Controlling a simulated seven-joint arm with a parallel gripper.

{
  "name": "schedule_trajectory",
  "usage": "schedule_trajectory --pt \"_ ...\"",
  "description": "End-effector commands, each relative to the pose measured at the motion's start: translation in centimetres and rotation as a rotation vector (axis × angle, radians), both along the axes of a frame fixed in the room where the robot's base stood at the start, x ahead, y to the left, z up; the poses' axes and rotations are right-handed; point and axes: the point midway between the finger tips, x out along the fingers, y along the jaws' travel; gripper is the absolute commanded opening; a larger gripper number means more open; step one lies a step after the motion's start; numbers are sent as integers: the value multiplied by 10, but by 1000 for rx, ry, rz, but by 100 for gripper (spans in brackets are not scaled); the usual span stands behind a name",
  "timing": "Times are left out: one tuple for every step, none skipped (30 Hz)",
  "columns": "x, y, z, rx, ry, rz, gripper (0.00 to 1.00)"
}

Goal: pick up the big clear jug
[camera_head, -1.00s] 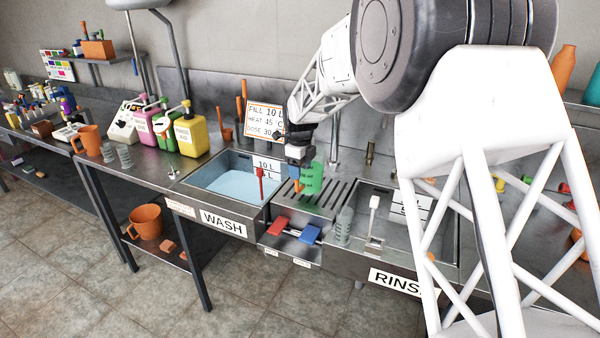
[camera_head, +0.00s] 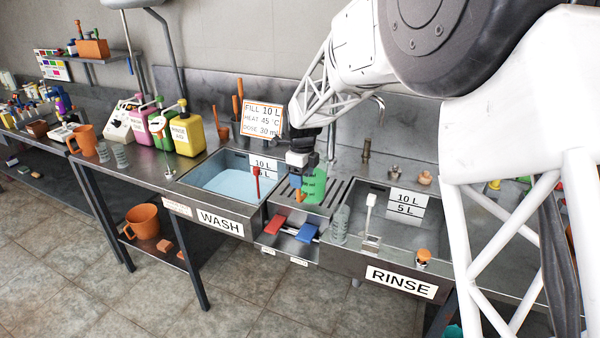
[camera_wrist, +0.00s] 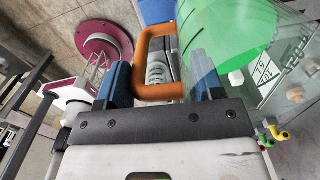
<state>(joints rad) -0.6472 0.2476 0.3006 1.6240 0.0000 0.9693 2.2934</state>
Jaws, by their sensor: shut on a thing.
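The clear jug (camera_wrist: 285,85) shows at the right of the wrist view, see-through, with a green part (camera_wrist: 225,35) and an orange handle (camera_wrist: 160,62). My gripper (camera_wrist: 158,82) has its two blue fingers on either side of this handle and is shut on it. In the head view my gripper (camera_head: 296,181) is above the ribbed drainer between the two sinks. The green part (camera_head: 314,187) shows just right of the fingers, with a bit of orange below them. The clear walls are hard to make out there, and I cannot tell whether the jug touches the drainer.
The wash sink (camera_head: 200,172) with pale blue water is on the left, the rinse sink (camera_head: 385,238) on the right. The drainer (camera_head: 338,192) lies between. A red-handled tool (camera_head: 256,180), a grey ribbed cylinder (camera_head: 340,226) and a white-headed tool (camera_head: 370,205) stand close by.

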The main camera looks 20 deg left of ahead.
Motion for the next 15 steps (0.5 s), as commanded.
schedule_trajectory --pt "-4 -3 2 1 -1 0 9" --pt "-6 -4 2 1 -2 0 9" --pt "-8 -6 3 2 -2 0 9" --pt "-11 -8 3 1 -2 0 9" --pt "-13 -9 3 1 -1 0 9" --pt "-16 -11 3 0 -1 0 9" --pt "-18 -13 3 1 -1 0 9" --pt "-20 -14 4 1 -1 0 9" --pt "-22 -16 5 1 -2 0 9" --pt "-24 -18 5 1 -2 0 9" --pt "-26 -19 5 1 -1 0 9" --pt "-29 -21 5 1 -1 0 9" --pt "-31 -23 5 1 -1 0 9" --pt "-33 -24 6 1 -1 0 9" --pt "-35 -26 6 1 -1 0 9"
